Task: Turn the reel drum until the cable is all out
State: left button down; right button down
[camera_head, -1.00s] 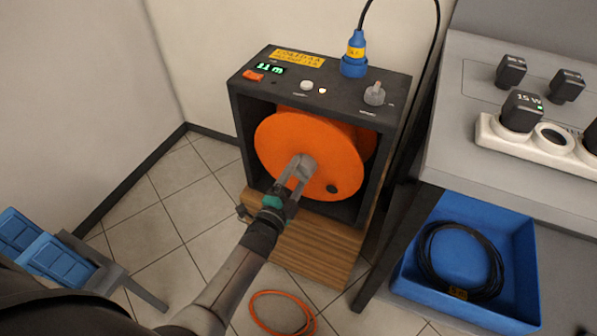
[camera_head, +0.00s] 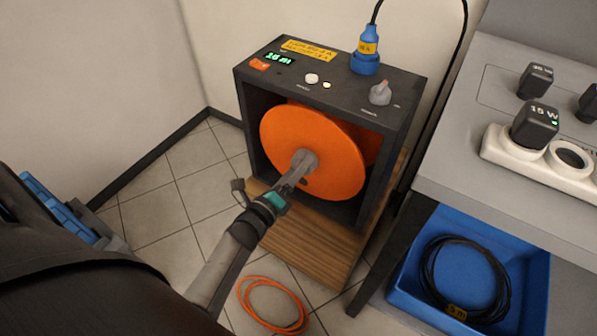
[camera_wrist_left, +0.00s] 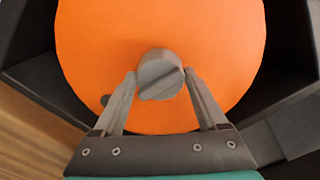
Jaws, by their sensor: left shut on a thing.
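The orange reel drum (camera_head: 335,150) sits inside a dark open-fronted box. A grey round knob (camera_head: 305,158) stands out at its centre; it also shows in the wrist view (camera_wrist_left: 160,75) with a slanted slot. My left gripper (camera_head: 298,168) is shut on this knob, one finger on each side. A dark hole (camera_wrist_left: 105,101) shows on the drum face, left of the gripper in the wrist view. Orange cable (camera_head: 272,306) lies in loops on the floor in front. The green display (camera_head: 280,58) on the box top appears to read 16 m. My right gripper is not in view.
The box top carries an orange switch (camera_head: 259,65), a white button (camera_head: 312,79), a grey knob (camera_head: 381,93) and a blue plug (camera_head: 365,58). A grey bench with a white socket strip (camera_head: 540,165) and a blue tray (camera_head: 415,286) holding black cable stand at right.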

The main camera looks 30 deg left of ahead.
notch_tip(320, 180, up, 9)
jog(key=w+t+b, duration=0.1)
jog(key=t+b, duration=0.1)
jog(key=b, duration=0.3)
pick_arm(q)
jog(key=shift+d+m+b, duration=0.1)
jog(key=shift+m+b, duration=0.4)
jog(key=shift+m, duration=4.9)
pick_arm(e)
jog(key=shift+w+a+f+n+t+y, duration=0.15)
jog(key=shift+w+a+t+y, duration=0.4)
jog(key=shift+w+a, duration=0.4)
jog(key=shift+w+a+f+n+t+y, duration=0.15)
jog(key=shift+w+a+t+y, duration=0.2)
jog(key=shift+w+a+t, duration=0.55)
pick_arm(q)
jog(key=shift+r, duration=0.1)
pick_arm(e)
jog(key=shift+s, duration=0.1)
pick_arm(q)
grip_release()
jog(key=shift+s, duration=0.1)
